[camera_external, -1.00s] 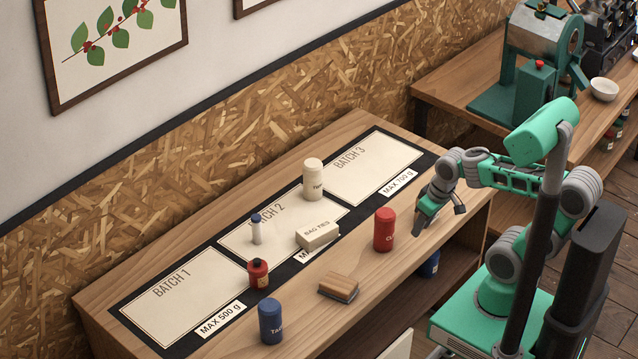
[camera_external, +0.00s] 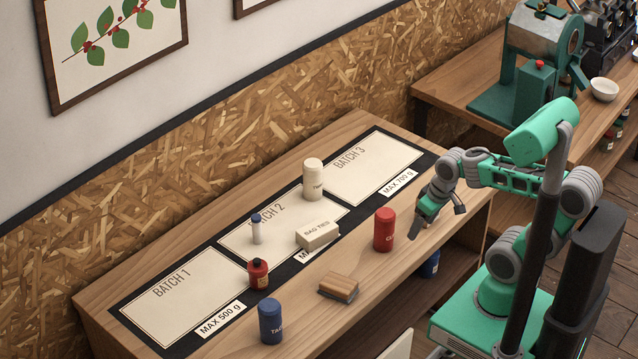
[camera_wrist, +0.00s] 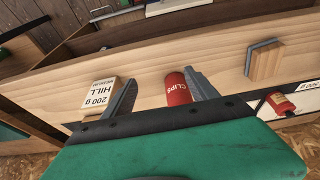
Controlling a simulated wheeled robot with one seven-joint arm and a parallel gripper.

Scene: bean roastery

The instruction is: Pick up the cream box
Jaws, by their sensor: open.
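A cream box (camera_external: 317,235) marked "BAG TIES" lies flat on the counter, on the front edge of the Batch 2 panel. I cannot make it out in the wrist view. My gripper (camera_external: 437,221) is open above the counter, well to the right of that box and beyond the red canister. In the wrist view my gripper (camera_wrist: 160,82) has its fingers apart with nothing held. A second cream, box-like item (camera_wrist: 99,97) lettered "200 g HILL" is by the left finger there; I cannot pick it out in the external view.
A red canister (camera_external: 385,230) marked "CLIPS" in the wrist view (camera_wrist: 177,89) stands between gripper and box.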

